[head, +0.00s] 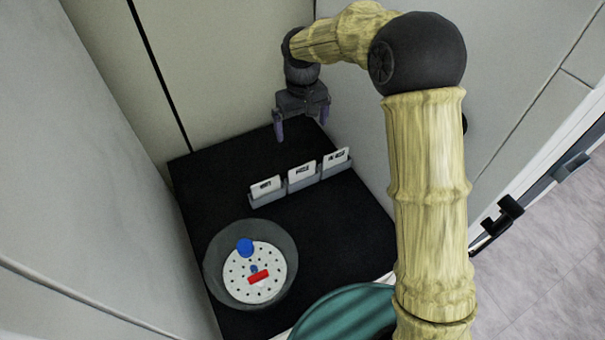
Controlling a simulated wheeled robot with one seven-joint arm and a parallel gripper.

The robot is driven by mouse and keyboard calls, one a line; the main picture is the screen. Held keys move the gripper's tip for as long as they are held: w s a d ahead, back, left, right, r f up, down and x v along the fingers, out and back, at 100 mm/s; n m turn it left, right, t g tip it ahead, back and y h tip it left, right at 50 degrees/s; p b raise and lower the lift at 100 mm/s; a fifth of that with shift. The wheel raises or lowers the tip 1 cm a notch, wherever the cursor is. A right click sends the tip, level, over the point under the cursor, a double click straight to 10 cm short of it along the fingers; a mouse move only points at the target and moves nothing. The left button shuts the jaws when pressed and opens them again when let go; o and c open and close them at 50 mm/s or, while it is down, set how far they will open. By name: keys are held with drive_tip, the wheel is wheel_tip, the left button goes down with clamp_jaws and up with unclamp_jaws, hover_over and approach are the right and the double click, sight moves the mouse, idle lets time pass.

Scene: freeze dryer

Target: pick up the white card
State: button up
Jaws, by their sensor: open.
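Three white cards with dark print stand in a row in a grey holder (305,183) on the black surface. They are the left card (265,187), the middle card (302,171) and the right card (336,157). The print is too small to read surely, so I cannot tell which one the task names. My gripper (301,128) is open and empty, with its fingers pointing down. In the picture it is above the cards, near the back corner, apart from them.
A round grey bowl (222,285) holds a white perforated disc (242,287), with a blue round piece (245,247) and a red block (258,277). The black surface (205,190) is clear at left. Walls close in on the left, back and right.

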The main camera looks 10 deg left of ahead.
drive_tip(key=p, duration=0.2)
approach(302, 168)
wheel_tip(302, 168, down, 6)
drive_tip(key=w, duration=0.1)
drive_tip(key=shift+r, duration=0.2)
drive_tip(key=shift+s+f, duration=0.1)
drive_tip(key=shift+f, duration=0.4)
drive_tip(key=shift+s+f+p, duration=0.15)
drive_tip(key=shift+f+p, duration=0.5)
drive_tip(key=shift+f, duration=1.45)
drive_tip(key=c, duration=1)
drive_tip(key=shift+o, duration=0.2)
drive_tip(key=shift+r, duration=0.1)
